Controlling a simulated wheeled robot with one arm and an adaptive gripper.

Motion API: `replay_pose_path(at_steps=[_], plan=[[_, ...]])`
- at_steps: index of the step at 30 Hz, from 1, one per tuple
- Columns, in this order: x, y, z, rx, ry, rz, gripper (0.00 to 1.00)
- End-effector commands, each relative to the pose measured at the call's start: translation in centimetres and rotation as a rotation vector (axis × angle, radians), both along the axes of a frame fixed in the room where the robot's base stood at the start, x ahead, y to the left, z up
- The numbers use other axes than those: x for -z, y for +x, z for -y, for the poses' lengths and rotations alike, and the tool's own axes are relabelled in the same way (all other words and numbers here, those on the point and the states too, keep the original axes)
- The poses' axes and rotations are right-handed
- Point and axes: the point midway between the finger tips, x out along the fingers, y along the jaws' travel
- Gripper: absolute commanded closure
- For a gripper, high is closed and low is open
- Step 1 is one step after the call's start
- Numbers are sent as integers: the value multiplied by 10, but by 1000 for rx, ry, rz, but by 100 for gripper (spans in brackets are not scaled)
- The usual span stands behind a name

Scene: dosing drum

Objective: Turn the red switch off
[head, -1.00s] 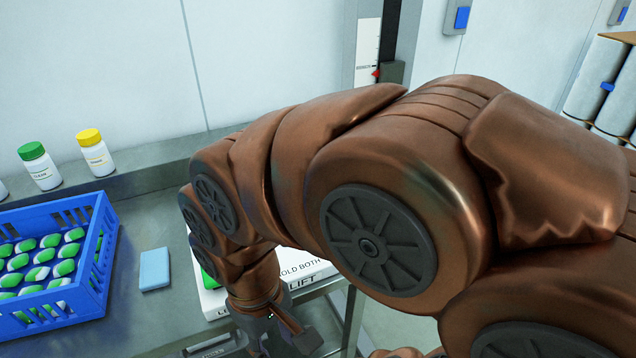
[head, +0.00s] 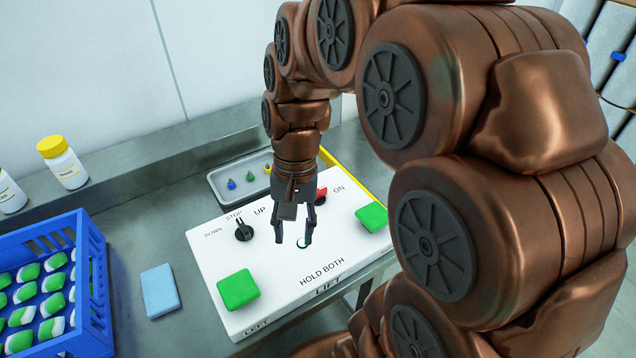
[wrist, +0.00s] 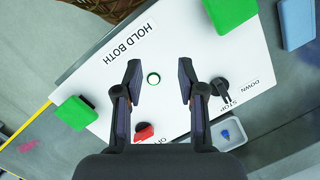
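The red switch (head: 321,195) is on the white control panel (head: 262,272), near its far edge beside the ON label. My gripper partly hides it in the head view. In the wrist view the red switch (wrist: 145,132) shows at the bottom, partly covered by my gripper's body, with a partly hidden label under it. My gripper (head: 294,239) points down over the middle of the panel, open and empty. The fingers appear clear of the switch.
Green buttons (head: 238,289) (head: 372,217) stand at both sides of the panel, and a black selector knob (head: 243,230) near its far left. A grey tray (head: 217,183) with small coloured pieces lies behind. A blue block (head: 160,291) and blue crate (head: 98,290) are left.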

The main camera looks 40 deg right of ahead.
Motion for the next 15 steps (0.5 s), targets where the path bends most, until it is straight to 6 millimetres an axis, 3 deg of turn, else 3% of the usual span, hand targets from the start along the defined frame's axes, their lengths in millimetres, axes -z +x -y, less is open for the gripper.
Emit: replay_pose_path(at_steps=[6,15], plan=[[-5,53,48,343,44,-36,60],[1,101,129,776,109,-90,60]])
